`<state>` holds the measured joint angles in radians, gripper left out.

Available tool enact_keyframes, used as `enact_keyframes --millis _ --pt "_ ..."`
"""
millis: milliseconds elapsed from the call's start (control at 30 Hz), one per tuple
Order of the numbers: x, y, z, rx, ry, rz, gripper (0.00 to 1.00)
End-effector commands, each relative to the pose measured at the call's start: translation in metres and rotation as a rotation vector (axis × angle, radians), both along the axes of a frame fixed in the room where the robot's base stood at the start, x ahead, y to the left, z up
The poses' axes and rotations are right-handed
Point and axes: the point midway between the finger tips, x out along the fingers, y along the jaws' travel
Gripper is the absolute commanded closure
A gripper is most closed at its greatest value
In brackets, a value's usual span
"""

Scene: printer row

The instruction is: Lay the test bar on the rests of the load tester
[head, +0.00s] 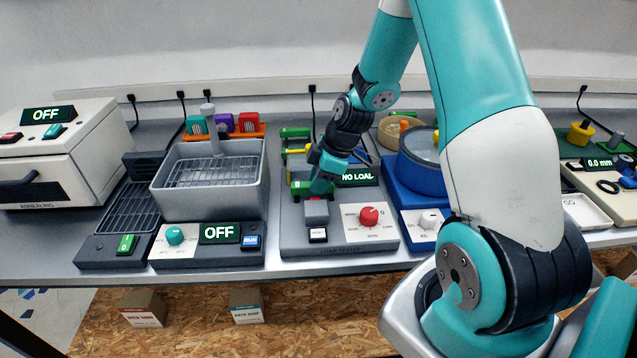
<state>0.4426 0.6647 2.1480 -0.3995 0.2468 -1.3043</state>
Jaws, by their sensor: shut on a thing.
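The load tester (291,238) is a grey unit at the middle of the bench. It has a display reading "NO LOAD" (358,177), a red knob (369,216) and a small grey block (316,211) near its front. My gripper (320,185) points down over the tester, behind this block. It is shut on the test bar, which seems to be the green piece (299,187) at the fingers' left. The fingers hide part of it. I cannot tell whether the bar touches the rests, which are mostly hidden.
Other green (295,132) and yellow (294,151) pieces stand behind the tester. A grey basin (208,200) is close on the left, and a blue machine (421,178) with a round tub is close on the right. A white oven-like box (58,160) stands far left.

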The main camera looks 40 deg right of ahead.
Motion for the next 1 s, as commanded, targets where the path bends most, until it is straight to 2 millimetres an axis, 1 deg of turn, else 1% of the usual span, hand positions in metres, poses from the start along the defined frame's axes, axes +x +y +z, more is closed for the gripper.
enact_keyframes --millis 33,100,333,433,467,500,567,833,933,1000 --pt "0.0 0.0 -0.006 0.001 0.002 0.0 0.99" --pt "0.0 0.0 -0.01 0.0 0.0 0.0 0.99" --pt "0.0 0.0 -0.01 -0.001 -0.001 0.001 0.99" --pt "0.0 0.0 -0.014 -0.001 -0.001 0.001 0.99" --pt "0.0 0.0 -0.014 -0.001 -0.001 0.001 0.73" --pt "0.0 0.0 -0.013 -0.001 -0.001 0.001 0.64" --pt "0.0 0.0 -0.012 -0.001 -0.001 0.0 0.5" --pt "0.0 0.0 -0.011 -0.001 -0.001 0.001 0.5" --pt "0.0 -0.001 -0.006 0.0 -0.002 -0.001 0.5" --pt "-0.001 -0.004 0.002 -0.002 -0.005 -0.001 0.5"
